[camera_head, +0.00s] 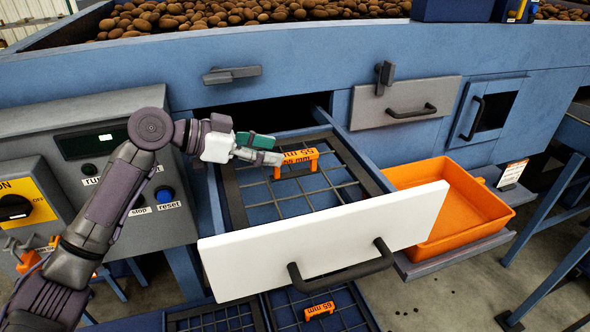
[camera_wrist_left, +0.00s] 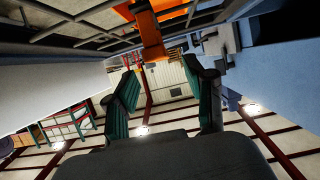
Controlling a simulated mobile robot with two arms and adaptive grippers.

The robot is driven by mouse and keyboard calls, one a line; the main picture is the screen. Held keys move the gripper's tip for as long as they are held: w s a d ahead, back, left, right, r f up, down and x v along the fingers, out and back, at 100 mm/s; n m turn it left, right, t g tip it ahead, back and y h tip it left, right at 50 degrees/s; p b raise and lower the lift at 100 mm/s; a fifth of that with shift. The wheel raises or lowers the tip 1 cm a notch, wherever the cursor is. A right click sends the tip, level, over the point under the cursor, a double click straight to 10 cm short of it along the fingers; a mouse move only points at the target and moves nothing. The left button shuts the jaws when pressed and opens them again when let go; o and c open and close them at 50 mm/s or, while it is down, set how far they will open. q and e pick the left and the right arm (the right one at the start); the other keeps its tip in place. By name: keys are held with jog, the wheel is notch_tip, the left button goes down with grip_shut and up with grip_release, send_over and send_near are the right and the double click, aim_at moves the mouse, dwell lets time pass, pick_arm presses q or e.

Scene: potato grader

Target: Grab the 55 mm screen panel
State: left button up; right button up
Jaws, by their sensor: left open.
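The 55 mm screen panel (camera_head: 236,205) is a dark-framed grid lying in a pulled-out drawer with a white front (camera_head: 325,238). Its orange handle (camera_head: 297,162) is labelled 55 mm and stands up near the panel's back. My left gripper (camera_head: 268,150) is open and empty, just left of the handle. In the left wrist view, my gripper's two green-padded fingers (camera_wrist_left: 165,88) are spread, and the orange handle (camera_wrist_left: 150,38) appears beyond the fingertips, roughly between them. Whether a finger touches it I cannot tell. My right gripper is not in view.
A screen panel labelled 65 mm (camera_head: 319,311) lies below the drawer. An orange bin (camera_head: 445,205) stands to the right of the drawer. A control box (camera_head: 110,160) with buttons is at the left. Potatoes (camera_head: 200,15) fill the grader's top.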

aim_at(289, 155)
pick_arm(q)
jog(key=shift+x, duration=0.75)
jog(key=p+x, duration=0.3)
jog(key=x, duration=0.1)
jog(key=shift+f+p, duration=0.25)
jog(key=shift+p, duration=0.05)
jog(key=shift+w+d+f, duration=0.1)
jog(key=shift+d+f, duration=0.2)
jog(key=shift+d, duration=0.1)
jog(key=shift+a, duration=0.1)
grip_shut()
jog(key=shift+r, duration=0.25)
jog(key=shift+w, duration=0.1)
